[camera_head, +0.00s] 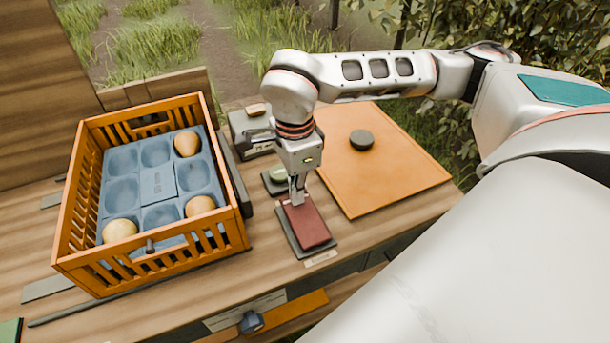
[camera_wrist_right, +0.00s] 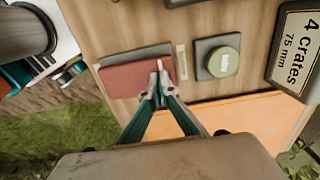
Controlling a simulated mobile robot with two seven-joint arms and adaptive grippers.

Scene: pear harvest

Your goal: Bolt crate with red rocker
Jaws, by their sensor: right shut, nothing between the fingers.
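The red rocker (camera_head: 306,224) sits on a dark base plate on the wooden bench, right of the crate. My right gripper (camera_head: 297,199) points down at the rocker's far end, fingers shut and empty. In the right wrist view the closed fingertips (camera_wrist_right: 159,67) overlap the right end of the red rocker (camera_wrist_right: 132,78); I cannot tell whether they press it. The orange slatted crate (camera_head: 75,222) stands on the bench at the left, with a blue moulded tray (camera_head: 122,192) and 3 pears inside. My left gripper is in neither view.
A green button (camera_wrist_right: 223,62) on a dark plate is beside the rocker. A sign reading "4 crates 75 mm" (camera_wrist_right: 297,45) stands past it. An orange board (camera_head: 388,170) with a dark round knob (camera_head: 361,140) lies to the right. A blue knob (camera_head: 251,322) is at the bench front.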

